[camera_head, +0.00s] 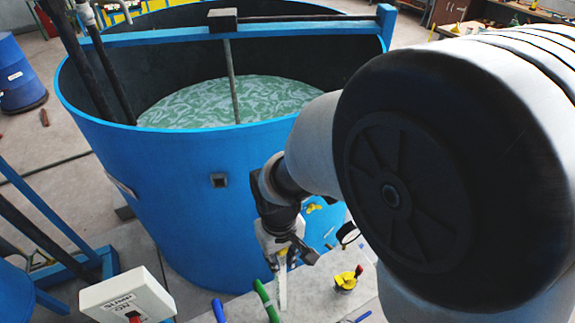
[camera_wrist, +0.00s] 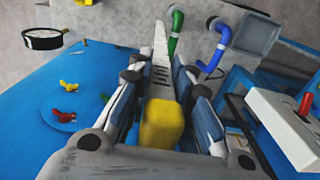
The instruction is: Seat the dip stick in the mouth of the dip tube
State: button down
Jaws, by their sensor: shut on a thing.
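The dip stick is a flat pale strip with dark marks and a yellow grip block. In the wrist view its yellow block (camera_wrist: 162,122) sits between the fingers of my gripper (camera_wrist: 165,95), which is shut on it. The strip (camera_wrist: 160,50) points away from the gripper. In the head view my gripper (camera_head: 284,252) holds the strip (camera_head: 282,290) pointing down in front of the blue tank. A green bent pipe (camera_head: 266,302) and a blue bent pipe (camera_head: 218,310) stand close to its left. I cannot tell which thing is the dip tube, and no mouth around the strip's tip shows.
The large blue tank (camera_head: 170,190) holds greenish liquid, with a beam across its top. A white switch box (camera_head: 127,297) with a red knob stands at lower left. A yellow fitting with a red top (camera_head: 347,281) and a gauge (camera_head: 347,234) are right of the gripper.

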aim_at(282, 268)
jog(key=shift+d+f, duration=0.1)
jog(key=shift+f, duration=1.9)
jog(key=shift+f+b, duration=0.2)
jog(key=shift+b, duration=0.2)
jog(key=c, duration=1.5)
grip_release()
jog(key=shift+o, duration=0.2)
jog(key=shift+r, duration=0.15)
notch_tip(282, 268, up, 12)
jog(key=shift+f+p, duration=0.1)
jog(key=shift+p, duration=0.85)
jog(key=s+d+r+m+t, duration=0.2)
jog(key=s+d+r+m, duration=0.1)
jog(key=d+r, duration=0.3)
jog(key=s+d+r+m+t, duration=0.2)
jog(key=s+d+r, duration=0.4)
jog(key=d, duration=0.5)
jog(key=shift+d+m+t, duration=0.2)
jog(key=shift+m+t, duration=0.1)
jog(key=shift+m, duration=0.3)
jog(key=shift+o, duration=0.7)
jog(key=shift+s+d, duration=0.25)
jog(key=shift+s, duration=0.05)
